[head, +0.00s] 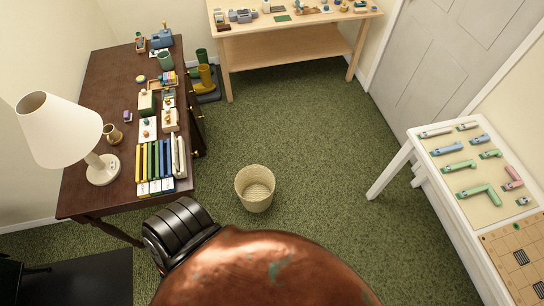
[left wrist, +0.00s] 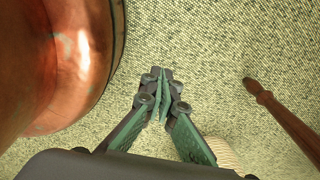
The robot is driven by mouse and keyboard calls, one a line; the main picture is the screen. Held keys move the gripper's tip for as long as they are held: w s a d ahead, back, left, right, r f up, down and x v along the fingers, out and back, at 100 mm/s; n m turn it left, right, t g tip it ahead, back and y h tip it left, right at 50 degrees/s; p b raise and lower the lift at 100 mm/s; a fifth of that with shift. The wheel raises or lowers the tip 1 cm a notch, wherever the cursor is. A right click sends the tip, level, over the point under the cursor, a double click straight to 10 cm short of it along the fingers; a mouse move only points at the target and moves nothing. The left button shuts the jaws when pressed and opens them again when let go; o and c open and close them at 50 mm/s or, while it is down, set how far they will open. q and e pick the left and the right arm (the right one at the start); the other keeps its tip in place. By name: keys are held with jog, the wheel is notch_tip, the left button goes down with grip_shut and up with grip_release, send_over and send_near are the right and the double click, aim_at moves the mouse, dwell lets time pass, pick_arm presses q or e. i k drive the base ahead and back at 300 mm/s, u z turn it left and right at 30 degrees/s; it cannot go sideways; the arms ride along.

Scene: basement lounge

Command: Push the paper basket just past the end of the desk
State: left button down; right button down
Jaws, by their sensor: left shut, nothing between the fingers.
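The cream paper basket (head: 257,206) stands upright on the green carpet, to the right of the near end of the dark wooden desk (head: 108,85). It looks empty and is apart from the desk. In the left wrist view, a ribbed pale edge that looks like the basket (left wrist: 224,152) shows at the bottom, partly hidden behind a finger. My left gripper (left wrist: 164,85) is shut and empty above the carpet; I cannot tell whether it touches the basket. The left gripper is hidden in the head view. My right gripper is in neither view.
A dark wooden leg (left wrist: 285,120) is at the right of the wrist view. Boots (head: 205,78) stand beside the desk. A white table (head: 450,208) is at the right, a wooden workbench (head: 290,48) at the back. The carpet (head: 300,140) between them is clear.

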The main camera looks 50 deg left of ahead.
aim_at(255, 185)
jog(key=i, duration=1.25)
jog(key=u, duration=1.4)
jog(key=i, duration=1)
jog(key=u, duration=2.85)
